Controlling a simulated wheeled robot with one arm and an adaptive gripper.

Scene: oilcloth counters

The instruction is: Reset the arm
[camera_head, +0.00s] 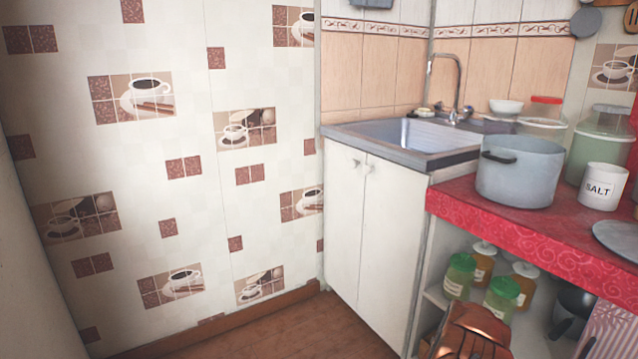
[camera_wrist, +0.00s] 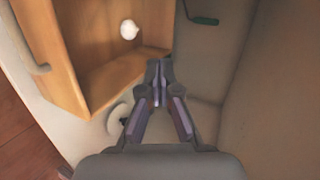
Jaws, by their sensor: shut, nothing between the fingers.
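My gripper (camera_wrist: 158,72) shows in the wrist view, pointing up the picture from the bottom. Its two fingers are closed together at the tips, with nothing between them. To its left is an open wooden drawer or box (camera_wrist: 85,60). A small white rounded object (camera_wrist: 129,29) lies inside, apart from the fingers. The gripper does not show in the head view.
The head view shows a white cabinet (camera_head: 345,225) with a sink (camera_head: 410,136). A red counter (camera_head: 510,232) holds a grey pot (camera_head: 520,172) and a salt jar (camera_head: 602,187). Green-lidded jars (camera_head: 502,298) stand below. A tiled-pattern wall (camera_head: 200,220) is at left.

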